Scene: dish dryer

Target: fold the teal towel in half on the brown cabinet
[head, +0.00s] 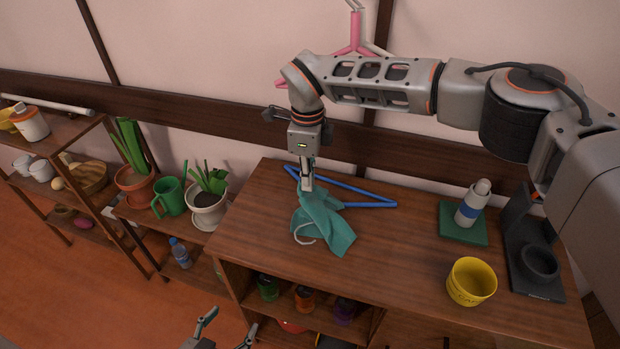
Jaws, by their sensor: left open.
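The teal towel (322,222) lies crumpled on the left part of the brown cabinet's top (390,262), with its upper end drawn up to my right gripper. My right gripper (307,186) points down from above, and its narrow fingers look shut on the towel's upper end. The fingertips are partly hidden by cloth. A pale loop shows at the towel's left edge. My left gripper (226,329) is at the bottom edge of the head view, open and empty, low in front of the cabinet and apart from the towel.
A blue hanger (372,204) lies behind the towel. On the cabinet's right are a yellow cup (471,283), a bottle (472,204) on a green mat (451,226) and a dark stand (531,283). Potted plants (208,208) stand left. The cabinet's middle is clear.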

